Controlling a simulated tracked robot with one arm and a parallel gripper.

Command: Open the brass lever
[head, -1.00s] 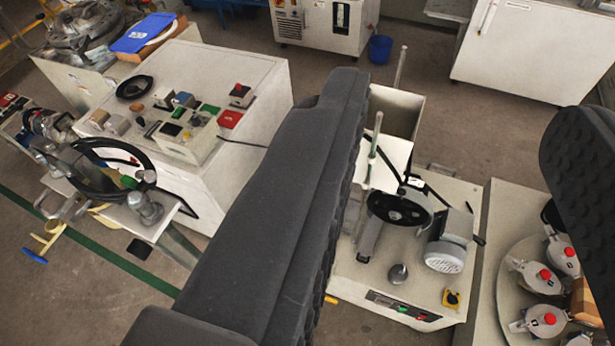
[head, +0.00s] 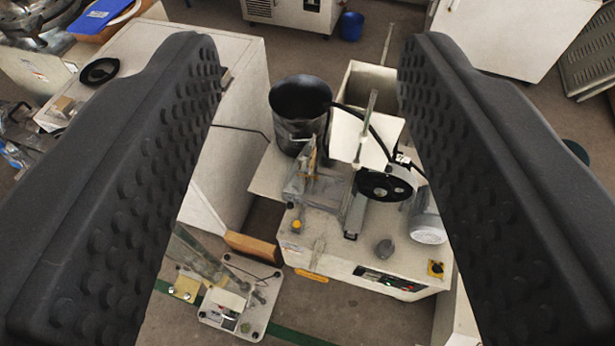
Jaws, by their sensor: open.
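My gripper (head: 312,75) is open and empty, with one dark studded finger at the left and one at the right. Between the fingers, lower down and beyond them, is a cream machine (head: 340,255) with a black wheel (head: 385,186), a grey motor and a dark pot (head: 300,105). No lever stands out clearly as the brass one. A small brass-coloured upright piece (head: 312,155) shows in front of the pot, and an orange-yellow bar (head: 311,275) is on the machine's front edge. Both are too small to tell for sure. The fingers hide parts of both sides.
A white cabinet (head: 225,180) stands left of the machine, partly behind the left finger. A small plate with fittings (head: 240,305) is low in front. A blue bucket (head: 350,24) stands on the floor at the back. Some floor is bare in front of the machine.

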